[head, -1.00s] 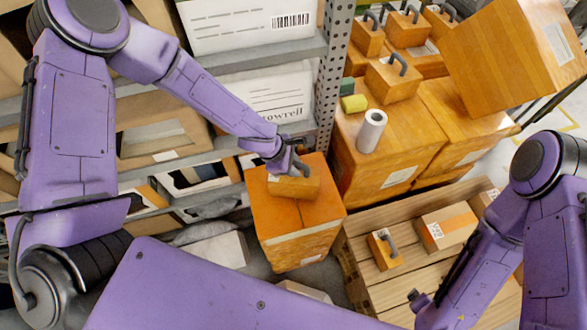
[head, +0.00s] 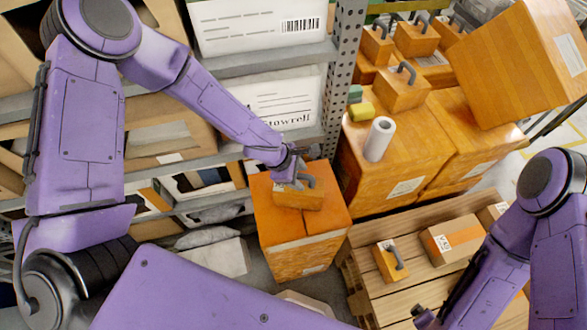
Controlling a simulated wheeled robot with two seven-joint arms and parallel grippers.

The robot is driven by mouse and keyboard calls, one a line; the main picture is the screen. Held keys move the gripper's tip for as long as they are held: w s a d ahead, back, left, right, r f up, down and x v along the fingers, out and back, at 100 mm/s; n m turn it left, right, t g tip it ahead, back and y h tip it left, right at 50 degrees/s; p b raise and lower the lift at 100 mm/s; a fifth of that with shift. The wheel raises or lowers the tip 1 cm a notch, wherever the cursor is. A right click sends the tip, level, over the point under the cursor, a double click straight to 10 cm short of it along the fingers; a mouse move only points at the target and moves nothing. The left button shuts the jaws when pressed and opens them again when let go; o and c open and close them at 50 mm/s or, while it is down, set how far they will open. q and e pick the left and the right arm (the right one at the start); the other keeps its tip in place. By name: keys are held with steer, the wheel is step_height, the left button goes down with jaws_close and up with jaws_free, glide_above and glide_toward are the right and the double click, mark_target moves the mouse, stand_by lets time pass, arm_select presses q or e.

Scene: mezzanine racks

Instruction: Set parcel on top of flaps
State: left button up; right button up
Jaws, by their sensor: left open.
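A small orange parcel (head: 298,198) with a grey handle rests on the top flaps of a large orange carton (head: 290,250). The flaps (head: 318,222) lie closed, with a seam running towards the front. My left gripper (head: 298,172) is open, just above and behind the parcel, close beside its handle. Whether a finger still touches the handle cannot be told. My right gripper (head: 425,316) is low at the right, over the pallet's near edge, and its fingers are too dark and small to read.
A wooden pallet (head: 385,291) to the right holds a small handled box (head: 390,262) and a taped carton (head: 452,240). Stacked orange cartons (head: 405,160) stand behind, with a white roll (head: 378,139) on top. Metal shelving (head: 335,90) rises close behind my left arm.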

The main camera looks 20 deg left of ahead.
arm_select(q)
steer(key=p+v, duration=0.3)
steer(key=v, duration=0.8)
steer(key=shift+r+p, duration=0.3)
steer(key=shift+p, duration=0.05)
steer(key=shift+s+a, duration=0.1)
steer(key=shift+a, duration=0.05)
